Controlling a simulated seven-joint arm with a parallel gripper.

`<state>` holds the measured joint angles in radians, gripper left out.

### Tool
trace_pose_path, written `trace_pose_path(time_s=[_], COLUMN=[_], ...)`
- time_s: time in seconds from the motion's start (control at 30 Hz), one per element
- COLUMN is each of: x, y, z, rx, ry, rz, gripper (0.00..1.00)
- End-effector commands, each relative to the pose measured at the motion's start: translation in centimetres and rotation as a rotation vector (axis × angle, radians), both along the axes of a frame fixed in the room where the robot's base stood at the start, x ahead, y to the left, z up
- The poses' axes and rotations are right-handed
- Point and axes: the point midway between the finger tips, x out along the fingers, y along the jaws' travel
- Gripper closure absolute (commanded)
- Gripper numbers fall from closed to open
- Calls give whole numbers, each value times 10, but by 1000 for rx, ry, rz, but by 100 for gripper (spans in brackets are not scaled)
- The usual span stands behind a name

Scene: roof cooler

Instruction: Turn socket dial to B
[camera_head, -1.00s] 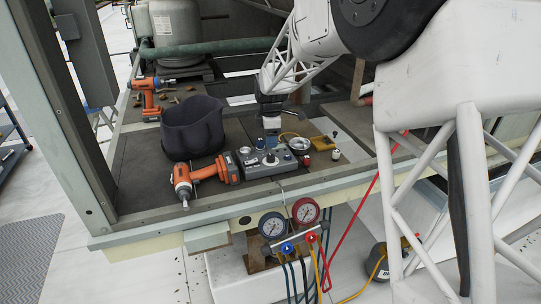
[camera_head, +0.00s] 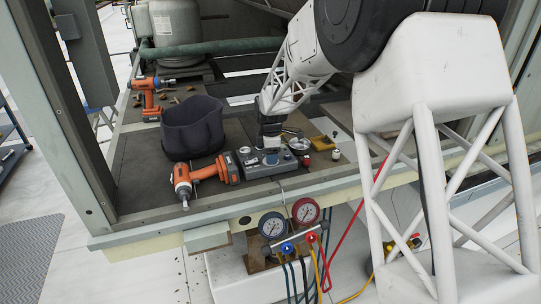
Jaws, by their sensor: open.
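A grey control box (camera_head: 262,168) with several dials and knobs on its top sits near the front edge of the dark platform. A light knob (camera_head: 270,159) shows near the middle of its top and a blue-topped one (camera_head: 288,154) to its right. The letters are too small to read, so I cannot tell which is the socket dial or where it points. My gripper (camera_head: 269,147) points down just above the rear middle of the box. It is open with nothing visible in it. Its fingertips are small, and I cannot tell whether they touch a knob.
An orange drill (camera_head: 203,176) lies left of the box, with a dark pouch (camera_head: 192,126) behind it. Another orange drill (camera_head: 150,92) is farther back. A round gauge (camera_head: 299,144) and small bottles (camera_head: 335,154) stand right. Hoses and a gauge manifold (camera_head: 288,227) hang in front.

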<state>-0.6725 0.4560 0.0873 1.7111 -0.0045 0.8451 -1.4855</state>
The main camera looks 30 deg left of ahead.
Motion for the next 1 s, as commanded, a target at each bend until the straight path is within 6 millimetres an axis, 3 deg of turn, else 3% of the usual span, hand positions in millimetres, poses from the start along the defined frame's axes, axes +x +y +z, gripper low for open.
trace_pose_path(time_s=[0.4, 0.7, 1.0], x=[0, 0, 0], y=[0, 0, 0], z=[-5, -5, -5], rx=[0, 0, 0], ry=[0, 0, 0], rz=[0, 0, -21], gripper=[43, 89, 91])
